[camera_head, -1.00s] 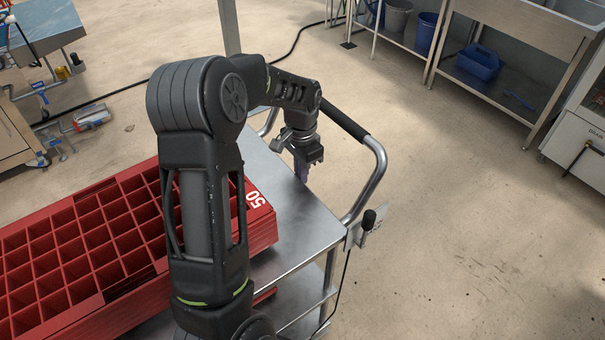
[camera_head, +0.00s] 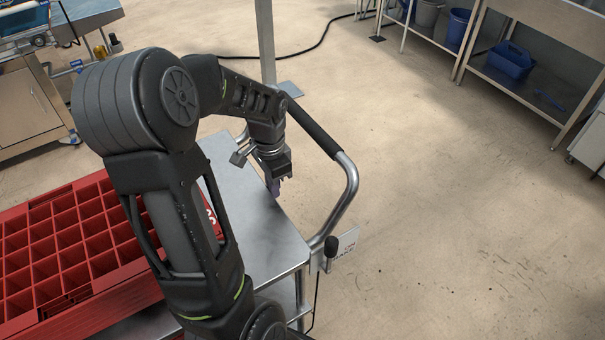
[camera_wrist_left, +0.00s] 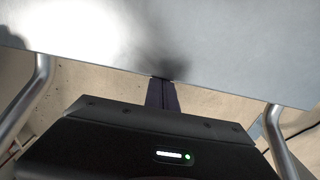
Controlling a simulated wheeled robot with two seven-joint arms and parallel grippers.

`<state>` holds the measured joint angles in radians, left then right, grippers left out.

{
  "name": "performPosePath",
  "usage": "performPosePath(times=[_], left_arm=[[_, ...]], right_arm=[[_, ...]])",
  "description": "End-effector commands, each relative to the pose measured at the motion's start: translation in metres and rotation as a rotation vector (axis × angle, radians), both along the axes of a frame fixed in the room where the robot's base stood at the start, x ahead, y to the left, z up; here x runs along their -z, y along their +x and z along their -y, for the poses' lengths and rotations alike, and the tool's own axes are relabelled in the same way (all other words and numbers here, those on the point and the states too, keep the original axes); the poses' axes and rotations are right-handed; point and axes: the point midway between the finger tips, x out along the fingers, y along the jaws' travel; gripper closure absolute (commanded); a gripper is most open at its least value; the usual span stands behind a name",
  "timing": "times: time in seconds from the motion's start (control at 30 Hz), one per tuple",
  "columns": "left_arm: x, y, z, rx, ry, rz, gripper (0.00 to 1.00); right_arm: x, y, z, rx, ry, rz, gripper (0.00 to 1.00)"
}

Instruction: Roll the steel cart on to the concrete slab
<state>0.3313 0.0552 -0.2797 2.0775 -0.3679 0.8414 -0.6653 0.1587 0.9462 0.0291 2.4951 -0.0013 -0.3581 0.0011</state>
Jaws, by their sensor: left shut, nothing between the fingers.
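The steel cart (camera_head: 262,240) stands in the lower middle of the head view, with a flat metal top and a red gridded tray (camera_head: 75,255) on it. Its tubular push handle (camera_head: 352,190) with a black grip (camera_head: 312,130) rises at its right end. My left gripper (camera_head: 274,187) points down between the handle and the cart's top, close to the top's edge. In the left wrist view its fingers (camera_wrist_left: 162,95) are together and empty, at the edge of the cart's top (camera_wrist_left: 230,50). The handle's tubes show on both sides there. My right gripper does not show. I cannot make out the concrete slab's bounds.
A black-knobbed lever (camera_head: 331,250) and a small lettered plate (camera_head: 347,243) sit at the cart's corner. A metal post (camera_head: 265,40) stands behind the handle. Steel benches (camera_head: 540,20) line the back right; a cabinet (camera_head: 25,115) stands at left. The floor at right is clear.

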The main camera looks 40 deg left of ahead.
Motion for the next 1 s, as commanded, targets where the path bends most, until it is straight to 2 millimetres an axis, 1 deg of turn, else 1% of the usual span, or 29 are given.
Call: performPosePath(times=[0.03,0.2,0.3,0.4,0.53,0.83,0.93,1.0], left_arm=[[0.0,-0.019,-0.005,-0.009,-0.002,-0.009,1.0],[0.0,-0.065,-0.018,-0.007,-0.002,-0.003,1.0],[0.0,-0.087,-0.024,-0.004,-0.002,-0.002,1.0],[0.0,-0.099,-0.027,-0.001,-0.001,0.0,1.0],[0.001,-0.102,-0.028,0.002,-0.002,-0.001,1.0],[-0.001,-0.098,-0.028,0.006,0.001,0.006,1.0],[-0.007,-0.099,-0.028,0.004,0.001,0.007,1.0],[-0.015,-0.099,-0.029,0.003,0.002,0.008,1.0]], right_arm=[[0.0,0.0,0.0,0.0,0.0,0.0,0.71],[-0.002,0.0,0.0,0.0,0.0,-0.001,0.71],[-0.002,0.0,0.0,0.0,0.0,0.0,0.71],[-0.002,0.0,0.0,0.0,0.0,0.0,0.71],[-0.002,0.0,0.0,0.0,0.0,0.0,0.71],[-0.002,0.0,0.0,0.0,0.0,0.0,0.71],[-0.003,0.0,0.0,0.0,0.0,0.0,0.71],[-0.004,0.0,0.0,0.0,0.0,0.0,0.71]])
